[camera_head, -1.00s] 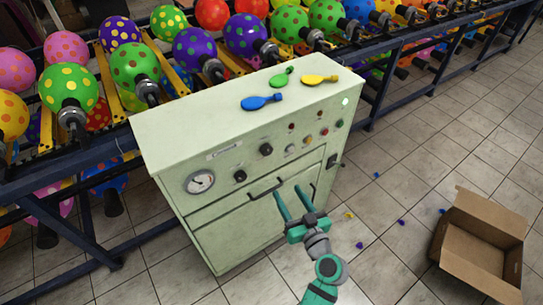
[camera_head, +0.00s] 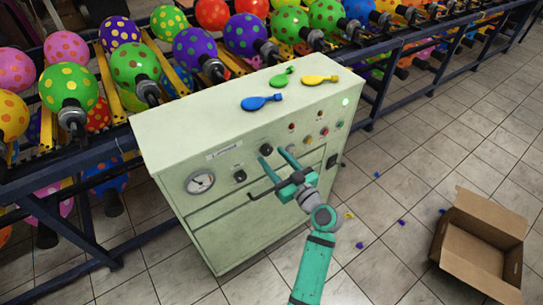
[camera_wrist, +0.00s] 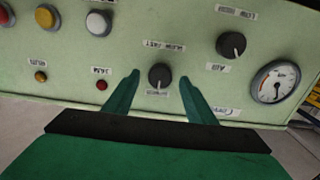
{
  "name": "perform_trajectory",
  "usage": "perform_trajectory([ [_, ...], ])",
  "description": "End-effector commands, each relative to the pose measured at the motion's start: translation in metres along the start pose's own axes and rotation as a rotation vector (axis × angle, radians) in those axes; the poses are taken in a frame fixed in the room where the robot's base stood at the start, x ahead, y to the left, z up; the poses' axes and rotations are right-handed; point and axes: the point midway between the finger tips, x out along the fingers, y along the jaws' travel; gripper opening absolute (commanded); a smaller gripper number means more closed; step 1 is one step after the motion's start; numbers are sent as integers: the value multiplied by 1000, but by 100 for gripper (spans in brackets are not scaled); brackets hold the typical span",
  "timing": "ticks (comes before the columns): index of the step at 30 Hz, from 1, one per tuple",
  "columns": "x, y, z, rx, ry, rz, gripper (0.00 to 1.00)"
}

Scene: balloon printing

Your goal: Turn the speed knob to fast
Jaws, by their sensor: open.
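The speed knob (camera_head: 266,149) is a round black knob on the upper front of the pale green machine (camera_head: 165,130). In the wrist view the knob (camera_wrist: 160,75) sits between my two fingertips, with a "SLOW FAST" label (camera_wrist: 163,45) on one side and another label on the other. A pale mark shows near its lower edge in that view; its exact setting is hard to tell. My gripper (camera_head: 272,155) is open in front of the panel, and its green fingers (camera_wrist: 159,77) flank the knob with a gap on each side.
A second black knob (camera_head: 239,175) and a round gauge (camera_head: 200,183) lie to the left. Coloured buttons (camera_head: 309,139) are on the right. A drawer handle (camera_head: 262,188) sits below. Balloons (camera_head: 281,77) lie on the machine's top. An open cardboard box (camera_head: 480,245) stands on the floor.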

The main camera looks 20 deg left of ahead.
Motion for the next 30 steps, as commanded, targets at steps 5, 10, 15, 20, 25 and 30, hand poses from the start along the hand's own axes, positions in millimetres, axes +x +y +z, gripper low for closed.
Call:
perform_trajectory([
  [5, 15, -1, 0, 0, 0, -1, 51],
  [10, 18, 0, 0, 0, 0, 0, 51],
  [15, 18, 0, 0, 0, 0, 0, 51],
  [20, 17, 0, 0, 0, 0, 0, 12],
  [25, 17, 0, 0, 2, 0, 0, 10],
  [30, 17, -1, 0, 30, 0, -1, 10],
])
